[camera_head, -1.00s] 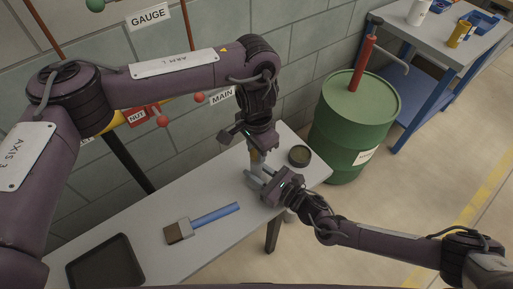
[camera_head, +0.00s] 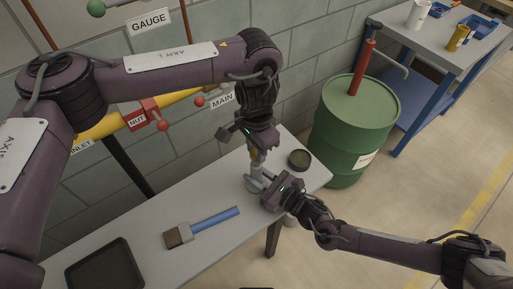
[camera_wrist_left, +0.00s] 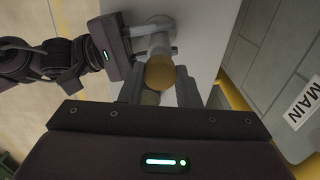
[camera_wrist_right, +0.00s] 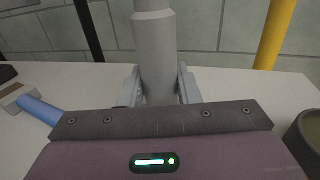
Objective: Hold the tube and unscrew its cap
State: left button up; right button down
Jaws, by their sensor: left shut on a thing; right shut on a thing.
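The grey tube (camera_wrist_right: 155,60) stands upright above the table, and part of it shows in the head view (camera_head: 257,168). My right gripper (camera_head: 257,183) reaches in from the right and is shut on the tube, with a finger on each side of it in the right wrist view. The yellow-tan cap (camera_wrist_left: 160,72) shows round from above in the left wrist view. My left gripper (camera_head: 256,151) points down over the tube and is shut on the cap. The fingers hide much of the cap in the head view.
The grey table (camera_head: 135,225) also holds a brush (camera_head: 200,228), a dark tray (camera_head: 105,265) and a round dark dish (camera_head: 299,160). A green drum (camera_head: 350,130) stands beyond the table's right end. A pipe with red valves (camera_head: 150,115) runs along the wall behind.

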aim_at(256, 151)
pick_arm(q)
jog(key=shift+r, duration=2)
pick_arm(e)
jog(key=c, duration=1)
grip_release()
